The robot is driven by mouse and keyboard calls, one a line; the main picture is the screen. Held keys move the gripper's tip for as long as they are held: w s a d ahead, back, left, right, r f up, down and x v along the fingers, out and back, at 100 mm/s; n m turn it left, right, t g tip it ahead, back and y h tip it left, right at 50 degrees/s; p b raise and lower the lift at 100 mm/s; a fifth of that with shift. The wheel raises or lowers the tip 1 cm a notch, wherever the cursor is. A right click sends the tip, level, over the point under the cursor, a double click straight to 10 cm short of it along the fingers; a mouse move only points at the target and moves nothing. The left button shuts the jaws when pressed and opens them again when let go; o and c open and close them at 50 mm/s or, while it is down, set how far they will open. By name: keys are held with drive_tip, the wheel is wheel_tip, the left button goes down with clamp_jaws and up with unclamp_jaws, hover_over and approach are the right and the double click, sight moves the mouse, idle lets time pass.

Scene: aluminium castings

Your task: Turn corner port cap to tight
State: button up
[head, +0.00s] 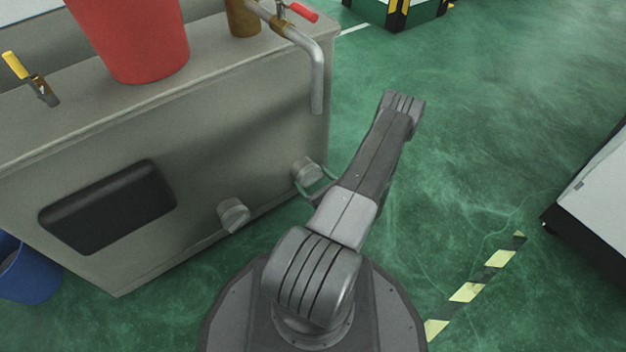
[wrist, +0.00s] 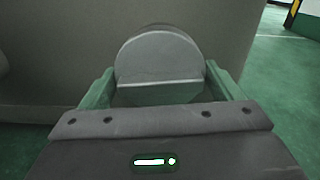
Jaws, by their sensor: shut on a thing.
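The corner port cap (head: 306,172) is a grey round knob low on the grey tank's front face, near its right corner. In the wrist view the cap (wrist: 160,55) fills the middle, with a straight, level step across its lower face. My gripper (wrist: 158,80) is shut on the cap, one green-grey finger at each side. No tight mark shows on or around the cap.
A second grey cap (head: 233,214) sits to the left on the same tank face (head: 230,140), beside a black panel (head: 108,207). A bent pipe (head: 317,80) hangs above the corner. A blue bucket (head: 25,268) stands far left.

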drive_tip(key=shift+m, duration=0.6)
drive_tip(key=o, duration=0.7)
drive_tip(key=shift+d, duration=0.1)
